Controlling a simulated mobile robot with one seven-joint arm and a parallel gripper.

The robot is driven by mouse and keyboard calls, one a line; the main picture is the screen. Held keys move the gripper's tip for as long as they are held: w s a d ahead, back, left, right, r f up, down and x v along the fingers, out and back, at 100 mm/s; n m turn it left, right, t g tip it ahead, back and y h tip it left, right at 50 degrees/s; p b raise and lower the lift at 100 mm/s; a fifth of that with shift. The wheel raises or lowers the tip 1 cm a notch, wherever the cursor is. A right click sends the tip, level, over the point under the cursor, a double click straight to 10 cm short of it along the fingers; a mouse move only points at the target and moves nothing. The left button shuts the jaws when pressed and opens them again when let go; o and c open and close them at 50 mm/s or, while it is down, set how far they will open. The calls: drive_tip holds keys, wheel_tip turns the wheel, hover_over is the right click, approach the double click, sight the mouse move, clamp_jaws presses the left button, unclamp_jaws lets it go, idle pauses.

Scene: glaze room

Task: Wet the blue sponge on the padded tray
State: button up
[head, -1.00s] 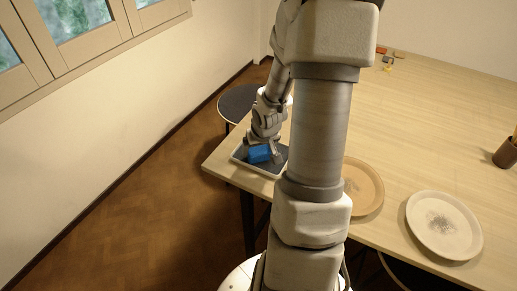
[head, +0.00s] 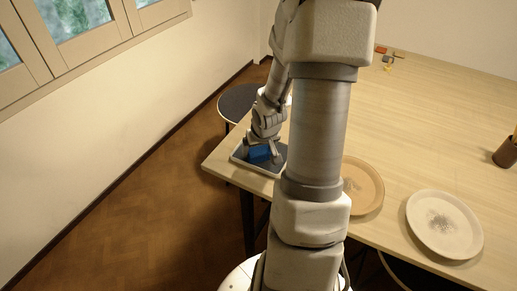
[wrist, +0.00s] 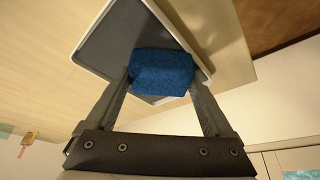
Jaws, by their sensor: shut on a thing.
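The blue sponge (head: 260,153) is at the padded tray, a shallow white-rimmed tray with a dark grey pad (head: 236,159), on the table's near left corner. My gripper (head: 262,148) is over the tray and shut on the sponge. In the wrist view the sponge (wrist: 162,72) sits between the two fingers, with the tray (wrist: 112,38) behind it. I cannot tell whether the sponge touches the pad.
A tan plate (head: 364,187) and a paler plate (head: 444,224) with dark speckles stand along the near edge. A brown cup (head: 505,153) is at the right. Small coloured items (head: 387,58) lie at the back. A dark round stool (head: 238,102) stands beyond the left edge.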

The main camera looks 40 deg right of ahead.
sight(258, 149)
idle(0.3)
wheel_tip(258, 149, up, 7)
drive_tip(key=p, duration=0.7)
idle(0.8)
